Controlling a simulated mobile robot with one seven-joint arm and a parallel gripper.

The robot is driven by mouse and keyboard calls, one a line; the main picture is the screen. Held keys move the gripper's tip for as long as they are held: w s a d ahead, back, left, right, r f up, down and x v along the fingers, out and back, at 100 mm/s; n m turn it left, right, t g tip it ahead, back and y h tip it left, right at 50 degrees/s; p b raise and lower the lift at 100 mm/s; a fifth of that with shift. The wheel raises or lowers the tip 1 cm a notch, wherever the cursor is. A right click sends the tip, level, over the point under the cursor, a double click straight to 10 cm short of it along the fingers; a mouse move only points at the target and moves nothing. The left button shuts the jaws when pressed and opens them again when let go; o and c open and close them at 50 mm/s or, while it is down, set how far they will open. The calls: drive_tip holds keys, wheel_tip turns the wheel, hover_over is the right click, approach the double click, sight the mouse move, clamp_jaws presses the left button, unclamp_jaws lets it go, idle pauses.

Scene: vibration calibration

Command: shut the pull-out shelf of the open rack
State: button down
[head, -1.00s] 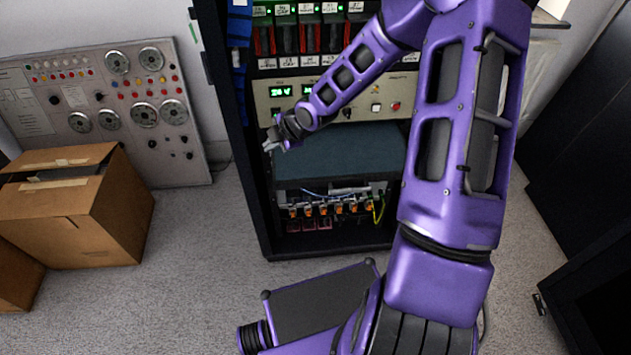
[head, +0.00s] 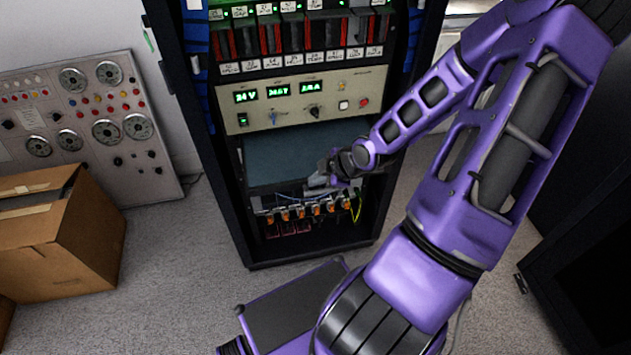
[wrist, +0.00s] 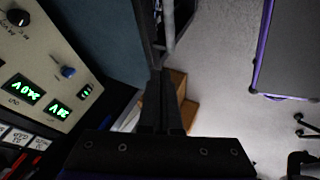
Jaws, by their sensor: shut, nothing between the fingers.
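The open rack (head: 188,125) stands ahead of me, a tall black cabinet. Its pull-out shelf (head: 280,155), a flat blue-grey top, sits below the beige panel with green displays and sticks out over the wiring bay. In the wrist view the shelf top (wrist: 95,35) fills the upper left, with its dark front edge running up to the fingers. My gripper (head: 315,183) is shut and empty at the shelf's front edge, right of its middle. The wrist view shows the closed fingers (wrist: 161,78) close to that edge; I cannot tell whether they touch it.
The beige panel (head: 300,98) has knobs and buttons just above the shelf. Orange connectors and wires (head: 300,212) lie below it. A cardboard box (head: 65,235) and a grey gauge panel (head: 90,130) stand left. Carpet floor (head: 185,270) is clear before the rack.

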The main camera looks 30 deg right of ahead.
sight(303, 185)
drive_tip(key=b+x, duration=0.2)
drive_tip(key=x, duration=0.5)
